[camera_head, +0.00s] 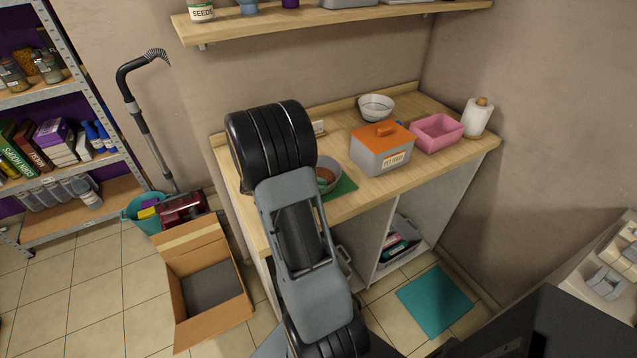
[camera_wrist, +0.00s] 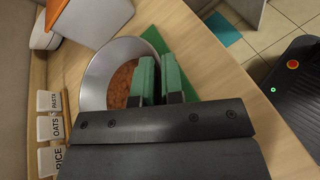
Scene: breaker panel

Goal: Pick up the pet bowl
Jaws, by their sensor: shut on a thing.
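The pet bowl (camera_head: 329,174) is grey with brown food in it. It is at the green mat (camera_head: 344,186) on the wooden counter, partly hidden behind my arm in the head view. In the wrist view the bowl (camera_wrist: 97,68) fills the upper left, with the mat (camera_wrist: 155,39) beside it. My gripper (camera_wrist: 159,78) has green fingers, one inside the bowl and one outside, shut on its rim. In the head view the fingers are hidden by my arm. I cannot tell whether the bowl is lifted off the mat.
A grey pet food box with an orange lid (camera_head: 381,148) stands right of the bowl. A pink tub (camera_head: 437,133), a white bowl (camera_head: 376,107) and a paper roll (camera_head: 477,117) are farther back. Labelled containers (camera_wrist: 50,129) stand at left in the wrist view. A shelf (camera_head: 330,20) hangs above.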

